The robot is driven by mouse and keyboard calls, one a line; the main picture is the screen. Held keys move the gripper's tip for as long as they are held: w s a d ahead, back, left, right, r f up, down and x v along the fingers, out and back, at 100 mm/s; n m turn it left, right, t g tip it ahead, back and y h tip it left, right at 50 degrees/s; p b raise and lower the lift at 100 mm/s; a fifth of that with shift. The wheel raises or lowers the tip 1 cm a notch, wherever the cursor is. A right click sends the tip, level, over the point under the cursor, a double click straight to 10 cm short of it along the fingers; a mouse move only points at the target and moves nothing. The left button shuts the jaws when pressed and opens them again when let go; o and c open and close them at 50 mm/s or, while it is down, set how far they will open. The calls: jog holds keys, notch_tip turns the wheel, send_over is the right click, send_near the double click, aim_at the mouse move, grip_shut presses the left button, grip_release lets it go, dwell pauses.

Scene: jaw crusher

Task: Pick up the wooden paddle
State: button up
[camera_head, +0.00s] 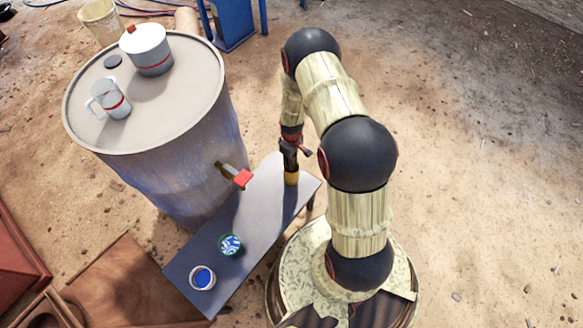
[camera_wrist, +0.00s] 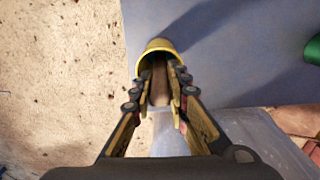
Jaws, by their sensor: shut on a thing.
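The wooden paddle (camera_wrist: 160,88) shows in the wrist view as a narrow brown stick, its end inside a yellow cup (camera_wrist: 155,46). My gripper (camera_wrist: 161,80) is shut on the paddle, with a finger on each side of it. In the head view my gripper (camera_head: 290,158) points down just above the yellow cup (camera_head: 291,178), at the far end of a grey bench (camera_head: 262,200). The paddle's upper part is hidden in that view. Whether its lower end touches the cup's bottom cannot be told.
A large drum (camera_head: 165,165) stands left of the bench, carrying a lidded pot (camera_head: 150,55) and a mug (camera_head: 112,100). A red-ended piece (camera_head: 242,179) juts from its side toward the bench. A green-rimmed tin (camera_head: 231,245) and a blue-filled tin (camera_head: 203,277) stand at the near end.

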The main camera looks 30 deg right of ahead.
grip_shut()
notch_tip(320, 180, up, 10)
jog(key=p, duration=0.3)
dwell(0.6)
